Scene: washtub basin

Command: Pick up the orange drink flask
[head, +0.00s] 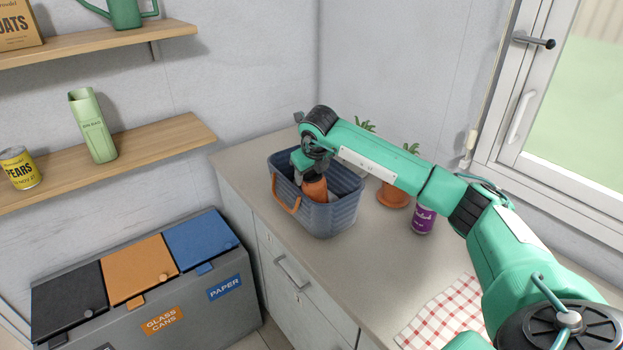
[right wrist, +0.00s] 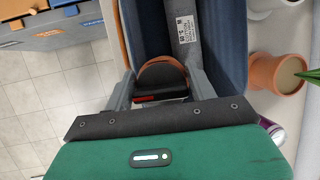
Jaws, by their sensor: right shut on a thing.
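The orange drink flask (head: 315,188) is inside a blue-grey washtub basin (head: 329,219) on the counter, its lower part hidden by the basin's wall. My right gripper (head: 305,165) reaches down into the basin from above and is shut on the flask. My left gripper is not in view.
An orange pot (head: 393,196) with a plant and a purple can (head: 423,219) stand right of the basin. A checked cloth (head: 440,318) lies at the counter's front right. Shelves (head: 130,152) and recycling bins (head: 150,300) are at the left.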

